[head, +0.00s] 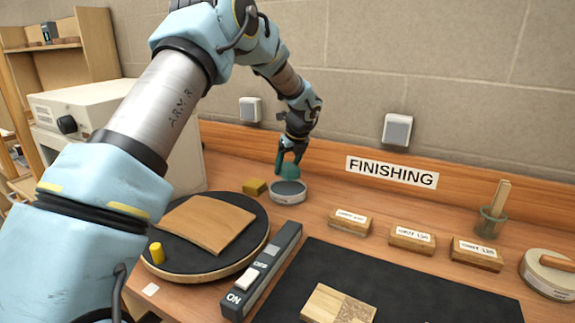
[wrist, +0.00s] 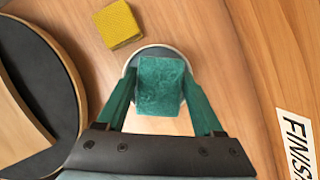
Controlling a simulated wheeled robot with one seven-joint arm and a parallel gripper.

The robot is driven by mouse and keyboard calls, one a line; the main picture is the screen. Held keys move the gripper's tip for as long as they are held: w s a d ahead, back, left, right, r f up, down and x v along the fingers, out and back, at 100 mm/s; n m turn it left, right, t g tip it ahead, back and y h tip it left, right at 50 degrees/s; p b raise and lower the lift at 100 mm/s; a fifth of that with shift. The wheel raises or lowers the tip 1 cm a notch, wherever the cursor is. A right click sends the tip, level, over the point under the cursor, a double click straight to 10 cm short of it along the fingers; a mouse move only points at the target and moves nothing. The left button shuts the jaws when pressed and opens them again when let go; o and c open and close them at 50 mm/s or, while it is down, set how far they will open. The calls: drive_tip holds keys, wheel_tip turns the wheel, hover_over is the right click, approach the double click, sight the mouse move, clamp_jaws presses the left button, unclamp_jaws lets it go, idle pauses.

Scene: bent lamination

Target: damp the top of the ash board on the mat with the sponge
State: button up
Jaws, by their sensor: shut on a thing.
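My gripper (head: 289,158) is above the round grey dish (head: 287,197) at the back of the bench. In the wrist view, its teal fingers (wrist: 161,78) are shut on the sides of a green textured sponge (wrist: 160,92). The sponge covers most of the dish (wrist: 130,70) there; I cannot tell whether they touch.
A yellow block (head: 254,188) sits beside the dish. A yellow peg (head: 157,253) stands on the round mat. A switch bar (head: 262,270) lies right of it. A black mat (head: 440,300) holds a two-toned wood piece (head: 338,305). Labelled blocks (head: 412,238) line the back right.

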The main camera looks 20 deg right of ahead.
sight(287, 181)
wheel_tip(287, 181, down, 3)
drive_tip(key=shift+f+b, duration=0.1)
drive_tip(key=shift+b, duration=0.95)
drive_tip(key=shift+f, duration=1.15)
drive_tip(key=shift+r, duration=0.1)
drive_tip(key=shift+r+p, duration=1.45)
drive_tip(key=shift+p, duration=0.05)
drive_tip(key=shift+r, duration=0.1)
drive_tip(key=shift+r+p, duration=2.05)
drive_tip(key=shift+r, duration=0.3)
